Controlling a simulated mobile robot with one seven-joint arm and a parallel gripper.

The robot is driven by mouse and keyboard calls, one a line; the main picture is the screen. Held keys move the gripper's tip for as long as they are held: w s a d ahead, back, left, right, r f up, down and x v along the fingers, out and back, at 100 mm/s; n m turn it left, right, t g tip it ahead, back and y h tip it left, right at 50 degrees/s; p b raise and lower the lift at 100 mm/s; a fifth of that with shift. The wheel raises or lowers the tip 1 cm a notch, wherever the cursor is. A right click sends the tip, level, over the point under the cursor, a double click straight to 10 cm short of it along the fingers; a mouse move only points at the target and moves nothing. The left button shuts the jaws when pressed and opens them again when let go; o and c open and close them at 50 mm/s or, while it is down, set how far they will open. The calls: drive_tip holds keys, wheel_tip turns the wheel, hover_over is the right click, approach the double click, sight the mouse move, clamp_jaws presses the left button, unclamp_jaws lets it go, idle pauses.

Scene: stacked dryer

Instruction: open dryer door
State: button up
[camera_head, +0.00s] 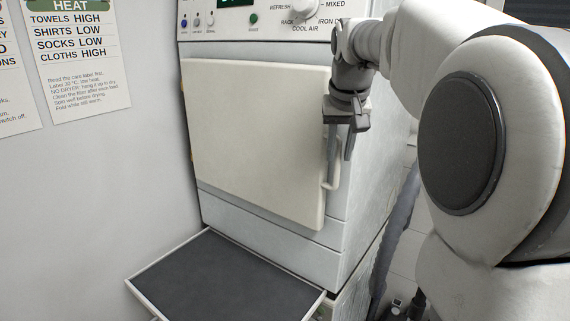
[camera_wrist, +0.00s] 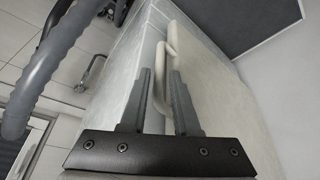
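The dryer door (camera_head: 255,140) is a cream slab on the front of the white dryer. It looks shut or nearly so. Its pale loop handle (camera_head: 334,177) stands at the right edge of the door. My gripper (camera_head: 339,163) is at the handle, with its fingers pointing down. In the wrist view the fingers of my gripper (camera_wrist: 161,75) are apart, and the handle (camera_wrist: 162,50) runs into the gap between them. The door (camera_wrist: 215,85) lies right of the fingers there. I cannot tell whether a finger touches the handle.
A control panel (camera_head: 262,17) is above the door. A dark-topped pull-out shelf (camera_head: 235,275) juts out below the dryer. A wall with instruction sheets (camera_head: 80,55) is at the left. Grey hoses or pipes (camera_wrist: 50,65) show left of the dryer side in the wrist view.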

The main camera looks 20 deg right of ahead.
sight(338, 158)
drive_tip(key=shift+x, duration=2.15)
drive_tip(key=shift+c, duration=0.3)
clamp_jaws()
